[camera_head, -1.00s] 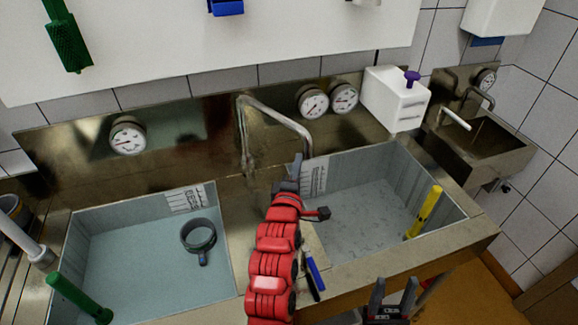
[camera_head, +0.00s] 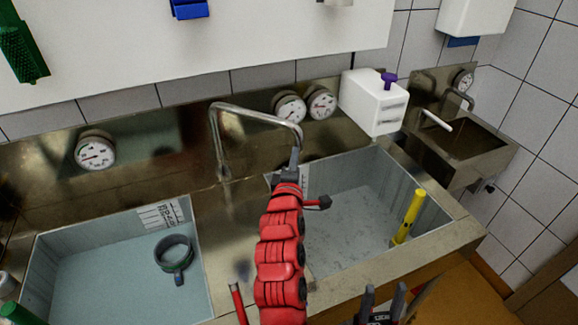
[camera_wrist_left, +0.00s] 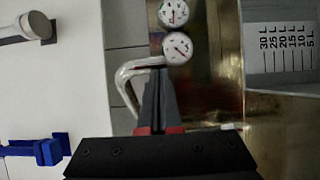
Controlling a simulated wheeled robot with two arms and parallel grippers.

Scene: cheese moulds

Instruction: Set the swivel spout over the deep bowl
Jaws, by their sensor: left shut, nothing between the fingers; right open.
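The swivel spout (camera_head: 255,110) is a bent metal pipe rising between two sink bowls, its free end pointing right and down. It also shows in the left wrist view (camera_wrist_left: 128,75). The right bowl (camera_head: 340,235) has tall grey walls; the left bowl (camera_head: 110,270) holds a dark ring-shaped cup. Which is deeper is hard to tell. My left gripper (camera_head: 295,160) is shut and empty, its fingertips close beside the spout's end; whether they touch is unclear. It shows in the left wrist view (camera_wrist_left: 157,75). My right gripper (camera_head: 382,300) is open, low in front of the sink.
A yellow tool (camera_head: 409,216) leans in the right bowl. A white container (camera_head: 372,105) with a purple cap stands behind it. Several gauges line the metal back panel (camera_head: 160,150). A red-handled thing (camera_head: 238,302) lies left of my left arm.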

